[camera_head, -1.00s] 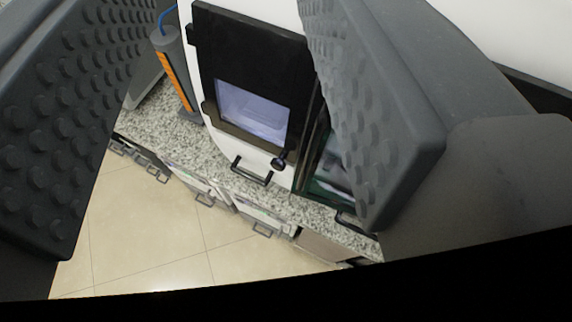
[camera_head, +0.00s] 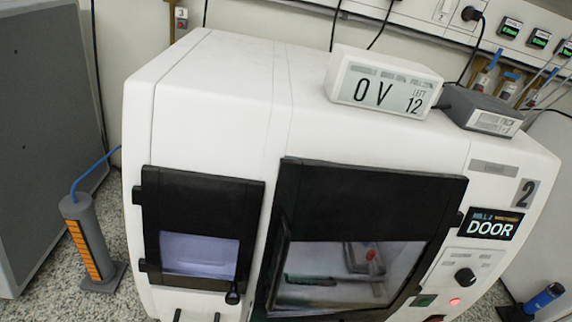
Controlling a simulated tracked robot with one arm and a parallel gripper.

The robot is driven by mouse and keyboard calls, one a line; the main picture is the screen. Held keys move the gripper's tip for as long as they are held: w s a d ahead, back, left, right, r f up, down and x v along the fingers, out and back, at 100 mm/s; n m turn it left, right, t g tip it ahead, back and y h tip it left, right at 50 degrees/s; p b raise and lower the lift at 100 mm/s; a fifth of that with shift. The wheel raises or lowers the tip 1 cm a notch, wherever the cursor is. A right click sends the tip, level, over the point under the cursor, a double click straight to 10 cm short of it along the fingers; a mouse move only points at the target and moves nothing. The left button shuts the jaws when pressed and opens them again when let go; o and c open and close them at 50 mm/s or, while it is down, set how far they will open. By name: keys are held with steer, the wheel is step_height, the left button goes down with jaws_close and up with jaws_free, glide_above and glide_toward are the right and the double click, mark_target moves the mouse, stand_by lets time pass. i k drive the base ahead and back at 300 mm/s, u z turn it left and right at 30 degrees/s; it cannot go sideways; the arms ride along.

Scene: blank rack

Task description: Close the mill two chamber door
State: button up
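The mill two (camera_head: 210,115) is a white machine on the counter, marked "2" at its upper right. Its larger chamber has a black frame (camera_head: 380,195). Inside it I see a pale interior with a dark fixture and a small red part (camera_head: 370,254). A dark slanted edge (camera_head: 278,265) stands at the left of this opening; it may be the chamber door seen nearly edge-on, but I cannot tell how far it stands open. The control panel's display (camera_head: 490,226) reads "DOOR". My gripper is not in view.
A smaller black-framed window (camera_head: 203,225) with a dark knob is on the left of the machine. A grey cylinder with an orange stripe (camera_head: 88,240) stands left on the granite counter. A "0 V" display box (camera_head: 385,85) sits on top. A red light (camera_head: 455,302) shows on the panel.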

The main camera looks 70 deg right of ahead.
mark_target(313, 201)
steer(key=z, duration=0.15)
steer(key=k, duration=0.85)
steer(key=z, duration=0.8)
